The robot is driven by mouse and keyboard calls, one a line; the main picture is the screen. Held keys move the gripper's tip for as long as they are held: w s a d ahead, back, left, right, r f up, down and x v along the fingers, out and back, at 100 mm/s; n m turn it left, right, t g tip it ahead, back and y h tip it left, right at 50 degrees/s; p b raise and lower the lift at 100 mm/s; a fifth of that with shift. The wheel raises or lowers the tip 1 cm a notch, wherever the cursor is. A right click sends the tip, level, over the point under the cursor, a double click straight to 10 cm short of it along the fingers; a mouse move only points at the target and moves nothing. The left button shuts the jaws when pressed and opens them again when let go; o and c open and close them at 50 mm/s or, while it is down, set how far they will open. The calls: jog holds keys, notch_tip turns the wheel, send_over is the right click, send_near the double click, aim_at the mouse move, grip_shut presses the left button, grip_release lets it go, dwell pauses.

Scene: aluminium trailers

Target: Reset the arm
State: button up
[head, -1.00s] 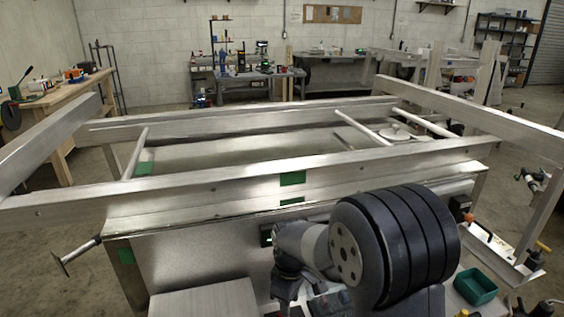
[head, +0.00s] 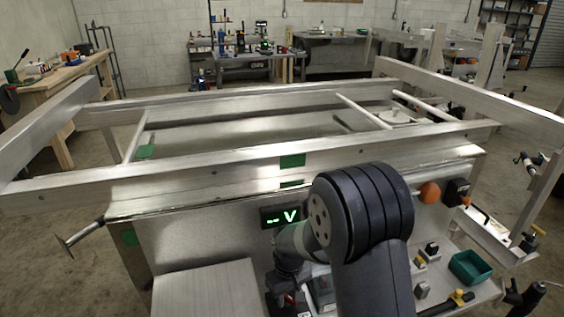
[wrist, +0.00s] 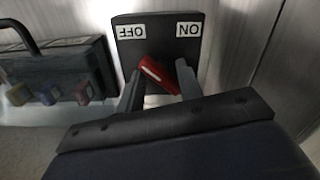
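In the wrist view, my gripper (wrist: 159,76) is in front of a dark switch panel (wrist: 158,28) with white labels reading OFF on the left and ON on the right, both upside down. A red switch lever (wrist: 157,72) lies between the two fingers, slanting with its upper end to the left. The fingers stand apart, with a visible gap between the lever and the right finger. Contact with the left finger is unclear. In the head view, my dark arm links hide most of the gripper area. A display (head: 286,217) beside my arm shows green "-- V".
An aluminium trailer frame (head: 220,164) spans the bench ahead. A green bin (head: 470,267) and an orange knob (head: 430,192) are right of my arm. In the wrist view, a dark box (wrist: 60,75) with coloured connectors stands close left. A metal plate (head: 207,288) lies front left.

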jog(key=shift+m, duration=0.9)
